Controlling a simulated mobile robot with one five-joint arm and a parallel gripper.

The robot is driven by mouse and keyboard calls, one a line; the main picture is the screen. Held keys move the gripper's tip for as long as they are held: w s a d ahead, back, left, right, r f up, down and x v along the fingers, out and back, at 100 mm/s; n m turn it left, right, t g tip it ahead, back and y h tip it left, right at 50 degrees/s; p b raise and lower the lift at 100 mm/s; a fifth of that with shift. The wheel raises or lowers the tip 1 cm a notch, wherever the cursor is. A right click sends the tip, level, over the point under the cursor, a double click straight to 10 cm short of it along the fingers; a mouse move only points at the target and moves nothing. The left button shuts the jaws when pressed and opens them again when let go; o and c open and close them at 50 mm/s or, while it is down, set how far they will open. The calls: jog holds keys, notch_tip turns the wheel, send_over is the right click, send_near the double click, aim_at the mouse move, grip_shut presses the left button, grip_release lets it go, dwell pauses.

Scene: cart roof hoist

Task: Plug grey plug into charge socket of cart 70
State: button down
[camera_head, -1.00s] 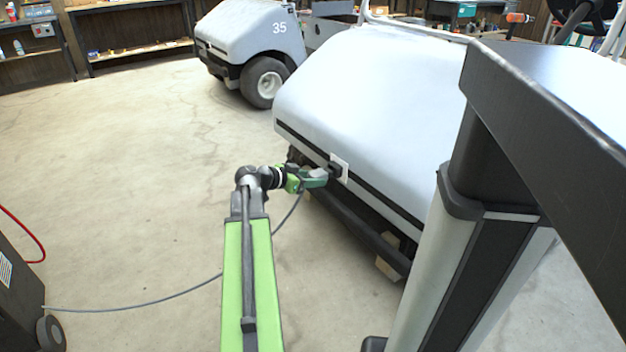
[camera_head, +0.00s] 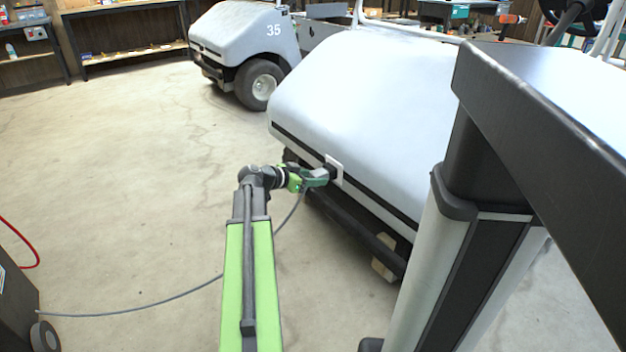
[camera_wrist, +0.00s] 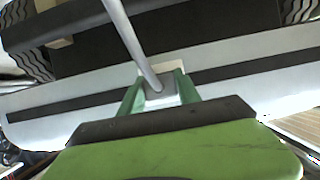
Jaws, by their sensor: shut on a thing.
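The near cart (camera_head: 370,95) is white with a black stripe along its front. No number shows on it. A white socket plate (camera_head: 341,169) with a dark middle is set in the stripe. My gripper (camera_head: 322,176) is right in front of this plate, with green fingers. In the wrist view my gripper (camera_wrist: 160,98) is shut on the grey plug (camera_wrist: 160,90), with the grey cable (camera_wrist: 130,35) coming off it. Part of the socket plate (camera_wrist: 164,68) shows just beyond the plug. I cannot tell whether the plug is in the socket.
The grey cable (camera_head: 150,305) trails over the floor to a dark wheeled unit (camera_head: 15,305) at lower left. Another cart marked 35 (camera_head: 225,40) stands behind. Wooden blocks (camera_head: 383,270) sit under the near cart.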

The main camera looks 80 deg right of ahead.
jog(key=shift+s+d, duration=0.15)
jog(key=shift+s, duration=0.05)
jog(key=c, duration=0.8)
grip_release()
jog(key=shift+o, duration=0.2)
jog(key=p+v, duration=0.6)
jog(key=v, duration=1.1)
jog(key=shift+w+p, duration=0.2)
jog(key=shift+p, duration=0.1)
